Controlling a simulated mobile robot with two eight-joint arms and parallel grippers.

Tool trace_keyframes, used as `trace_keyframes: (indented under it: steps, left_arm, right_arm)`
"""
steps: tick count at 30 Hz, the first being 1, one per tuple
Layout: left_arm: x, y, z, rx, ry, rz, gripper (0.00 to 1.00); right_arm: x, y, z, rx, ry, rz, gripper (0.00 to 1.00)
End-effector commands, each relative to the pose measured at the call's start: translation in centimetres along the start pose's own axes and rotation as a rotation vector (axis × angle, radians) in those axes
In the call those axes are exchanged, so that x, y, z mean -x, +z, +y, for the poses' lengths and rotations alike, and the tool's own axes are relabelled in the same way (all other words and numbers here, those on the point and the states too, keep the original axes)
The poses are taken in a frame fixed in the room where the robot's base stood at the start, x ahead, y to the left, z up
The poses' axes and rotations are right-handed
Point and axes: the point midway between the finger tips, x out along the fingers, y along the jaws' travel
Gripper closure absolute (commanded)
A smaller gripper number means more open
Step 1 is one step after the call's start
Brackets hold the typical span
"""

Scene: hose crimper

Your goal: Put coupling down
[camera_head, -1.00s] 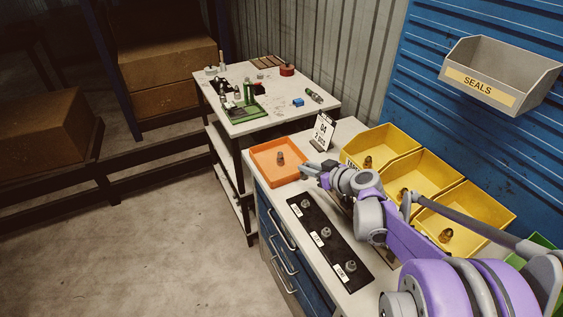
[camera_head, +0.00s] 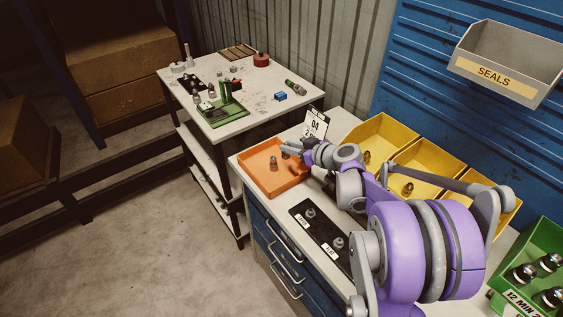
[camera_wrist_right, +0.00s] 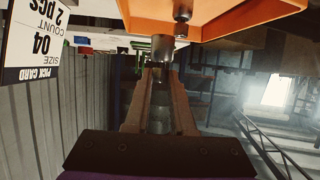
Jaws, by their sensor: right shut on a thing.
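An orange tray (camera_head: 249,173) stands on the near bench, with one small metal coupling (camera_head: 273,162) upright in it. My right gripper (camera_head: 291,149) reaches over the tray's back right part. In the right wrist view its fingers (camera_wrist_right: 161,75) are shut on a grey metal coupling (camera_wrist_right: 162,46). The tray (camera_wrist_right: 225,18) and the coupling standing in it (camera_wrist_right: 182,14) show just past the held one. I cannot tell whether the held coupling touches the tray floor. My left gripper is not in view.
A size card (camera_head: 315,125) stands behind the tray. Yellow bins (camera_head: 388,133) with fittings line the back right. A black mat (camera_head: 323,232) with labelled couplings lies in front, partly behind my arm. A green bin (camera_head: 541,246) is far right. A second table (camera_head: 240,123) holds tools.

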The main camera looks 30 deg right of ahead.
Motion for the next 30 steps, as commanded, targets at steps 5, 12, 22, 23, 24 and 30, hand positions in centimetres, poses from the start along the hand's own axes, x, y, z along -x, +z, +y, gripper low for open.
trace_keyframes:
  steps: [5, 12, 22, 23, 24, 30]
  left_arm:
    - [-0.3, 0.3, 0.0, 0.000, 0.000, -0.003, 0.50]
    - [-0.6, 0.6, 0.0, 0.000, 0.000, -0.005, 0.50]
    - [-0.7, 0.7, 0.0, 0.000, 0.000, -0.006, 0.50]
    - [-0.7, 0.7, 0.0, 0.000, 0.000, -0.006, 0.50]
    - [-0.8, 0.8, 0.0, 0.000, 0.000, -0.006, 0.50]
    - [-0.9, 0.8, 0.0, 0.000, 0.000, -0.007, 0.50]
  right_arm:
    - [-0.9, 2.1, 0.0, 0.000, 0.000, 0.000, 1.00]
    - [-1.9, 4.5, 0.0, 0.000, 0.000, 0.000, 1.00]
    - [-2.4, 5.6, 0.0, 0.000, 0.000, 0.000, 1.00]
    - [-2.4, 5.7, 0.0, 0.000, 0.000, 0.000, 1.00]
    - [-2.4, 5.8, 0.0, 0.000, 0.000, 0.000, 1.00]
    - [-2.5, 5.9, 0.0, 0.000, 0.000, 0.000, 0.54]
